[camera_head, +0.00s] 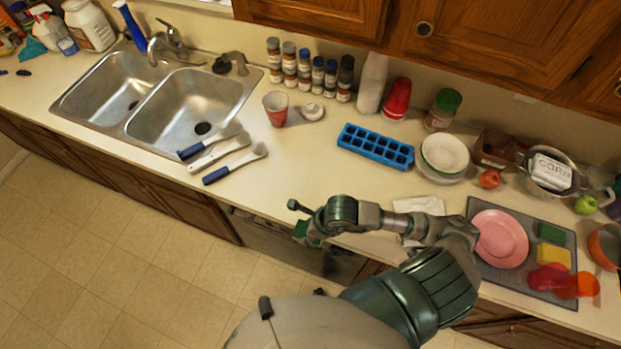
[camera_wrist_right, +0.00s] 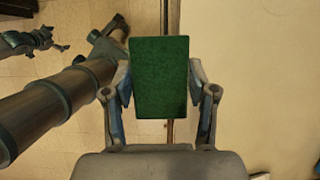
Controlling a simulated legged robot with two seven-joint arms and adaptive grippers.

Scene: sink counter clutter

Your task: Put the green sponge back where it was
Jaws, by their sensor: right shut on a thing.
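My right gripper (camera_head: 303,222) is over the counter's front edge, left of the drying mat. In the right wrist view, the right gripper (camera_wrist_right: 160,110) is shut on a green sponge (camera_wrist_right: 160,77), a dark green rectangular block held between both fingers. In the head view the held sponge is small and mostly hidden by the gripper. Another green block (camera_head: 551,233), like a sponge, lies on the grey mat (camera_head: 484,268) above a yellow sponge (camera_head: 553,255). My left gripper cannot be made out.
A pink plate (camera_head: 501,239) and red items (camera_head: 548,278) lie on the mat. A white cloth (camera_head: 418,205) is behind my right forearm. A blue ice tray (camera_head: 375,147) is farther back. The counter between the brushes and tray is clear.

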